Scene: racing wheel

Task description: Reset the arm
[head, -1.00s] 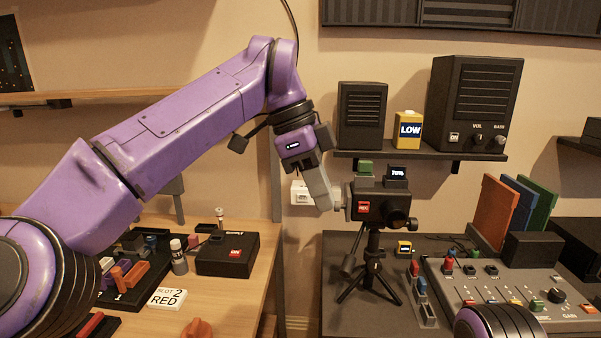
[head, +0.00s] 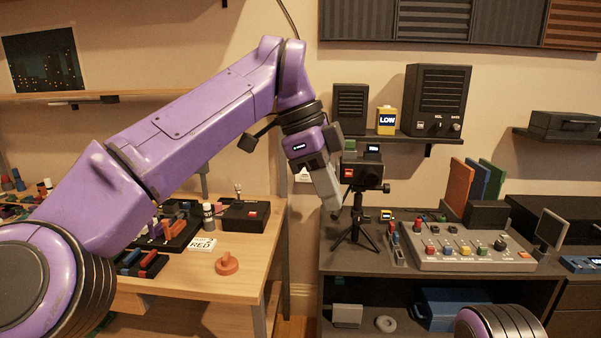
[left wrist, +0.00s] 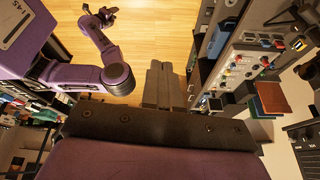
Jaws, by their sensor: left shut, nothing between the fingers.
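My left arm comes in from the left in the head view. Its gripper (head: 335,208) points down, shut and empty, in front of the black camera (head: 362,174) on its small tripod (head: 356,232). In the head view the fingertips overlap the area just left of the tripod; I see no grip on it. In the left wrist view the two grey fingers (left wrist: 164,85) lie together with nothing between them. My right gripper (left wrist: 106,15) shows small at the top left of the left wrist view, over the wood floor; its opening is unclear.
The right-hand desk holds a mixing console (head: 470,246) and upright coloured panels (head: 458,185). Speakers (head: 437,100) and a yellow LOW box (head: 387,120) stand on a shelf (head: 400,137). The left wooden table (head: 262,250) holds a black box (head: 245,215) and an orange knob-like piece (head: 227,263).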

